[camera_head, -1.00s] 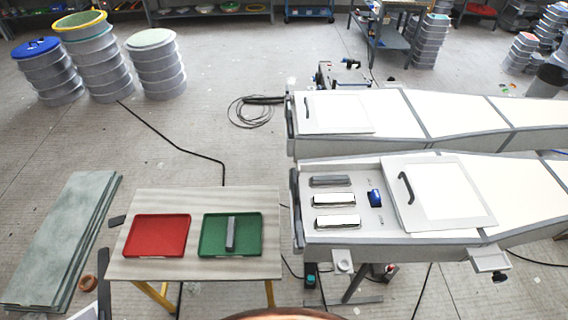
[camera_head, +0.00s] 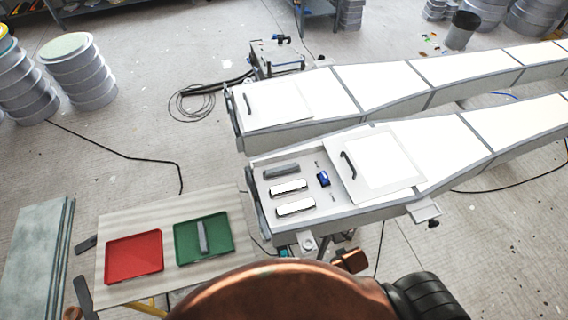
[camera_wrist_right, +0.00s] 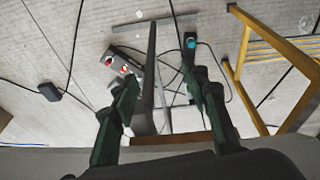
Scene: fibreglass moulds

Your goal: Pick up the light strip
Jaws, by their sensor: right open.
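Two bright white light strips (camera_head: 289,188) (camera_head: 296,207) lie side by side in the open compartment at the near end of the front white mould (camera_head: 376,213). A grey strip (camera_head: 282,171) lies behind them in the same compartment. Another grey strip (camera_head: 203,237) lies in the green tray (camera_head: 181,257) on the small table. My right gripper (camera_wrist_right: 160,75) is open and empty in the right wrist view, with floor, cables and a stand below it. No light strip shows in that view. My left gripper is not in view.
A red tray (camera_head: 134,257) sits beside the green tray on the table (camera_head: 100,290). A blue part (camera_head: 323,179) and a white lid with a black handle (camera_head: 380,168) are right of the strips. A yellow table frame (camera_wrist_right: 240,65) shows near my right gripper.

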